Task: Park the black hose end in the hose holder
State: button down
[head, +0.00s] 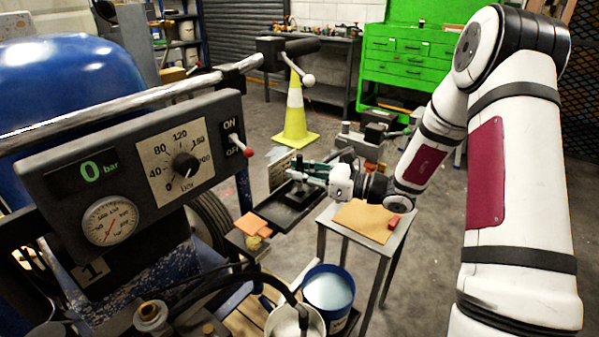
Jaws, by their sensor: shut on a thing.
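My gripper (302,173) reaches left from the end of my white arm, above a black tray (283,218) beside the machine. Its fingers are shut on a small dark piece, too small and covered to make out as the black hose end. A black hose (222,279) arches from the machine's lower left and drops into a white bucket (277,323) at bottom centre. Whatever end it has in there is hidden. I cannot clearly pick out the hose holder.
The control panel (65,190) reads 0 bar. A bucket with pale blue contents (328,288) stands right of the white one. A small table (345,222) bears a tan sheet and a red block. A yellow cone (295,125) and green cabinet (395,75) stand behind.

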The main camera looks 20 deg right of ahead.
aim_at(300, 183)
jog(key=shift+f+b, duration=0.85)
jog(key=shift+f, duration=0.7)
dwell(0.9)
jog(key=c, duration=1.1)
grip_release()
jog(key=shift+d, duration=0.1)
jog(key=shift+p+v, duration=0.85)
jog(key=shift+v, duration=2.6)
